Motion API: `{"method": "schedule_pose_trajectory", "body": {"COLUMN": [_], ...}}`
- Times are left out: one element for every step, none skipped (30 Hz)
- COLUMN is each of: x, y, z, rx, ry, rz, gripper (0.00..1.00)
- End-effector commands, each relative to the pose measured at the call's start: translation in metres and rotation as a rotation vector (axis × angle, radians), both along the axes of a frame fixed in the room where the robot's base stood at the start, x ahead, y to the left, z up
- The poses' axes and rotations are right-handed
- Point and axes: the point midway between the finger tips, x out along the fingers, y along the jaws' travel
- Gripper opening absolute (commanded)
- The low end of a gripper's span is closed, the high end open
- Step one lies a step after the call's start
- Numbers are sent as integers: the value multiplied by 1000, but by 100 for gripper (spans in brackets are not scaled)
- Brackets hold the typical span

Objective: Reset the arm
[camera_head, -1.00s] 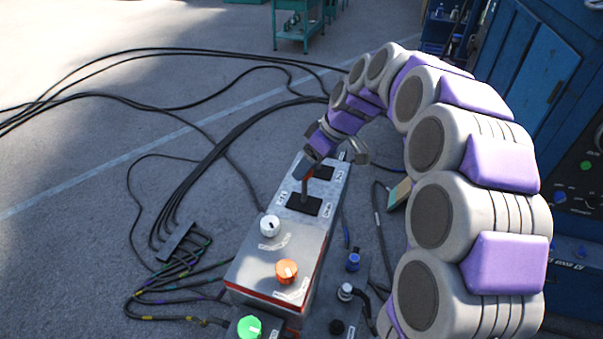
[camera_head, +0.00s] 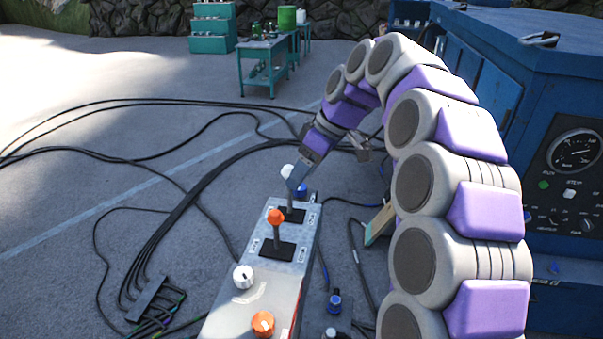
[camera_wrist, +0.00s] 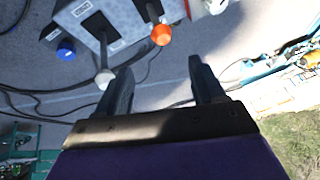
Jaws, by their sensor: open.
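My gripper (camera_head: 331,162) is at the far end of my purple and grey arm, above the far end of a grey control box (camera_head: 226,310). Its two fingers are spread apart with nothing between them, as the wrist view (camera_wrist: 160,82) also shows. A lever with a white knob (camera_head: 287,172) stands right beside the left finger; whether they touch I cannot tell. In the wrist view the white knob (camera_wrist: 104,78) is next to the left finger. A lever with an orange knob (camera_head: 275,217) stands nearer, clear of the gripper; it also shows in the wrist view (camera_wrist: 161,36).
A white dial (camera_head: 243,277) and an orange dial (camera_head: 263,323) sit on the box's near part. Black cables (camera_head: 190,180) spread over the floor at left. A blue machine (camera_head: 560,100) stands at right. A green table (camera_head: 265,62) stands at the back.

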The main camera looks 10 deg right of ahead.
Motion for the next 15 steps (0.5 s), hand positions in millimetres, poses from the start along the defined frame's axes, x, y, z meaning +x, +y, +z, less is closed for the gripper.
{"method": "schedule_pose_trajectory", "body": {"x": [0,0,0,-1,-2,-4,-8,-12,-20,-28,-36,-48,-58,-68,-83], "y": [0,0,0,0,0,1,1,2,4,5,6,8,9,10,10], "z": [0,0,0,0,-1,-2,-3,-5,-10,-15,-19,-24,-31,-36,-44], "rx": [0,0,0,0,-1,-3,-4,-8,-15,-20,-28,-40,-51,-61,-77], "ry": [0,0,0,0,2,6,10,18,33,48,61,77,95,109,131], "rz": [0,0,0,-1,-2,-6,-11,-20,-32,-45,-59,-82,-102,-124,-152], "gripper": [68,68,68,68,68,68,68,68,68,68,68,68,68,68,68]}}
